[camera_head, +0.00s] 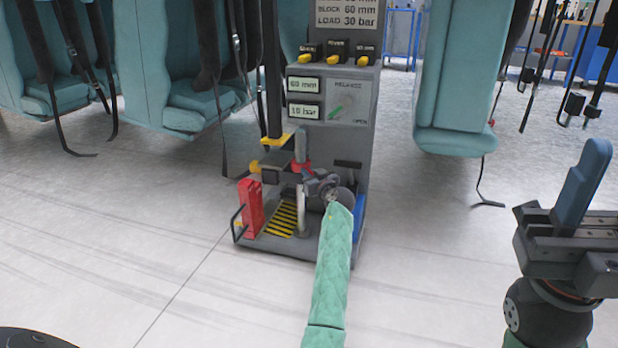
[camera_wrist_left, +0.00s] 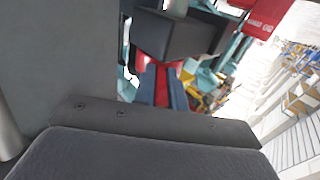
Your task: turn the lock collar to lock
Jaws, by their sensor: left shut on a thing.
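The lock collar (camera_head: 301,166) is a red ring on the grey upright post of the test stand, below the display panel. My left gripper (camera_head: 308,178) reaches it from the front, its sleeved arm coming up from the bottom centre. In the left wrist view, its two blue fingers (camera_wrist_left: 163,88) are closed on the red collar (camera_wrist_left: 162,82), one on each side. The gripper body partly hides the collar's lower part in the head view. My right gripper (camera_head: 583,185) is at the right, away from the stand, with a blue finger pointing up; its opening does not show clearly.
The stand's panel has displays (camera_head: 304,98) reading 60 mm and 10 bar, and a green-pointer knob (camera_head: 342,106). A red block (camera_head: 250,206) stands on the base's left. Teal seats (camera_head: 185,70) with hanging straps flank the stand. The front floor (camera_head: 150,240) is clear.

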